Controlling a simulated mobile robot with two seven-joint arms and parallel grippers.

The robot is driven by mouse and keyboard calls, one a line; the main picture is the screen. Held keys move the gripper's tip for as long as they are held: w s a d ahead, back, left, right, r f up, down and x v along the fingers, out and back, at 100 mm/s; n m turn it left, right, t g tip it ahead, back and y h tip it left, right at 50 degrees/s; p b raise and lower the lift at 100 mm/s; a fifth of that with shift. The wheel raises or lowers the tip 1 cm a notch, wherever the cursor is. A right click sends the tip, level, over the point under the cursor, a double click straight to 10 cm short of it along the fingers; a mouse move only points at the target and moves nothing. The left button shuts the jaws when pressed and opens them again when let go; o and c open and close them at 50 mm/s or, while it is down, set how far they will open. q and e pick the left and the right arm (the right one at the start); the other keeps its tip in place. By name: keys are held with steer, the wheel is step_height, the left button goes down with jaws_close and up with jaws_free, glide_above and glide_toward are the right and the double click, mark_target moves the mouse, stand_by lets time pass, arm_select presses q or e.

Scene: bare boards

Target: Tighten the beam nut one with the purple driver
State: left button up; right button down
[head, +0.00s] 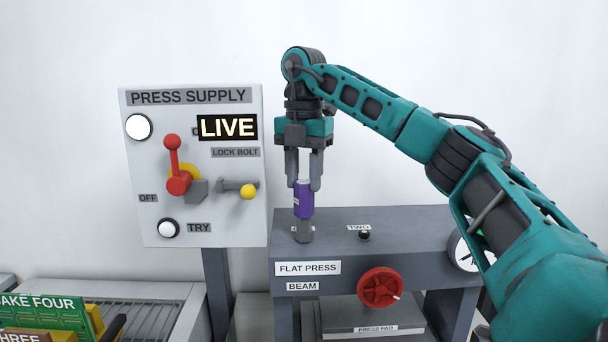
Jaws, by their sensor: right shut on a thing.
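The purple driver (304,200) stands upright on top of the grey beam (400,225), at the left nut position. My right gripper (304,184) is above it, pointing down, with its fingers shut on the driver's upper end. The driver's grey lower end (304,232) covers nut one and most of its label. Nut two is a dark nut (364,235) beside the label TWO (359,227). My left gripper is not in view.
The press supply panel (195,165) shows LIVE (227,127), with a red lever (176,170) and a yellow-tipped lock bolt (248,191). A red handwheel (380,287) fronts the press above the press pad (376,330). Green and yellow items (48,318) lie lower left.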

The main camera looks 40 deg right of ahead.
steer(key=shift+m, duration=0.9)
steer(key=shift+r, duration=1.15)
steer(key=shift+r, duration=2.5)
steer(key=shift+f, duration=0.1)
